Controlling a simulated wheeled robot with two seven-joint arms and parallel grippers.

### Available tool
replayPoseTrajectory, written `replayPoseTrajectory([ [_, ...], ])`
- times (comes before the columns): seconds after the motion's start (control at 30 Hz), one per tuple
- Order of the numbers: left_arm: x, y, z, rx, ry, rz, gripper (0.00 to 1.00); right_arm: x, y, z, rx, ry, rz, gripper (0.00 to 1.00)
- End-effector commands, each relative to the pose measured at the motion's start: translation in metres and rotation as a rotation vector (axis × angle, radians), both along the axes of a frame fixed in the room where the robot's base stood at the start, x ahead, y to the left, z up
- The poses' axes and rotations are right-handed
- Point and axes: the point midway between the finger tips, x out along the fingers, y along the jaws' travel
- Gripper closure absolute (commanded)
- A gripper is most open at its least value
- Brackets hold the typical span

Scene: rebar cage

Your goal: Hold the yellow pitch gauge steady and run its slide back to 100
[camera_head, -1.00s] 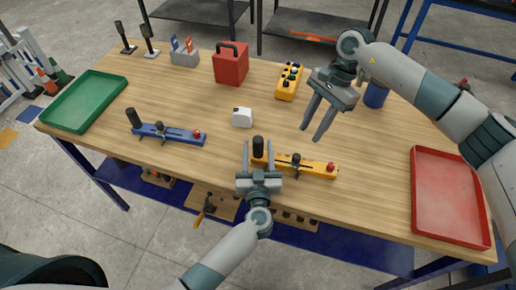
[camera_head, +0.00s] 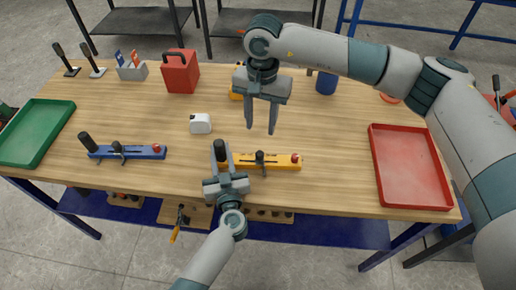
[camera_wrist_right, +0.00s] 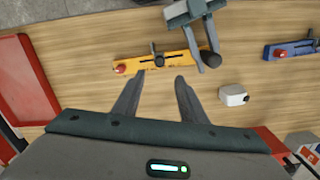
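The yellow pitch gauge (camera_head: 277,163) lies near the table's front edge, with a black upright handle (camera_head: 219,148) at its left end, a dark slide knob (camera_head: 260,158) near the middle and a red knob (camera_head: 295,159) at the right end. My left gripper (camera_head: 221,156) has its fingers closed about the black handle. My right gripper (camera_head: 260,130) is open and empty, pointing down above and behind the slide. In the right wrist view the gauge (camera_wrist_right: 180,57) lies beyond my open right fingers (camera_wrist_right: 157,82). Scale marks are too small to read.
A blue gauge (camera_head: 135,152) lies to the left and a white block (camera_head: 200,123) behind the yellow gauge. A red tray (camera_head: 409,168) is at the right, a green tray (camera_head: 35,130) at the left. A red can (camera_head: 181,75) stands at the back.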

Motion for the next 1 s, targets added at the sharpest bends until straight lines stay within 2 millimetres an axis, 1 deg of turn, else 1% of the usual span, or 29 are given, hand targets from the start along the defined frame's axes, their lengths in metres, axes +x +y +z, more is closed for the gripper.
replayPoseTrajectory([
  [0.1,0.000,0.000,0.000,0.000,0.000,0.001,1.00,-0.003,0.002,0.003,-0.017,-0.027,0.039,0.62],
  [0.43,0.000,0.000,0.000,-0.001,0.000,0.001,1.00,-0.003,0.002,0.002,-0.017,-0.028,0.040,0.62],
  [0.57,0.000,0.000,0.000,-0.001,0.000,0.001,1.00,-0.003,0.001,-0.002,-0.017,-0.027,0.039,0.62],
  [0.67,0.000,0.000,0.000,-0.001,0.000,0.001,1.00,-0.003,0.002,-0.008,-0.017,-0.026,0.039,0.62],
  [0.77,0.000,0.000,0.000,-0.001,0.000,0.001,1.00,-0.003,0.001,-0.019,-0.017,-0.024,0.039,0.62],
  [0.87,0.000,0.000,0.000,-0.001,0.000,0.001,1.00,-0.003,0.001,-0.033,-0.018,-0.024,0.039,0.62],
  [1.0,0.000,0.000,0.000,-0.001,0.000,0.001,1.00,-0.003,0.001,-0.056,-0.017,-0.024,0.038,0.62],
])
